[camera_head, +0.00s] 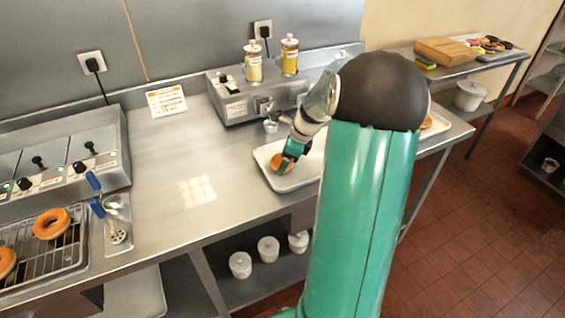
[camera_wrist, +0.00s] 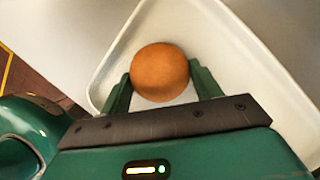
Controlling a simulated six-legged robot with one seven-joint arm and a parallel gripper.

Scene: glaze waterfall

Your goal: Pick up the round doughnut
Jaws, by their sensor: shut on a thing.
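A round, plain brown doughnut (camera_wrist: 160,72) is between the two green fingers of my gripper (camera_wrist: 161,88) in the wrist view. The fingers touch it on both sides, so my gripper is shut on it. In the head view the doughnut (camera_head: 281,163) shows at the left end of a white tray (camera_head: 268,151), with my gripper (camera_head: 288,158) over it. I cannot tell whether it still touches the tray. My arm hides much of the tray.
Ring doughnuts (camera_head: 52,223) lie on a wire rack (camera_head: 50,257) at the left. A skimmer (camera_head: 117,232) lies in a small metal pan. The steel counter (camera_head: 195,150) is clear between fryer and tray.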

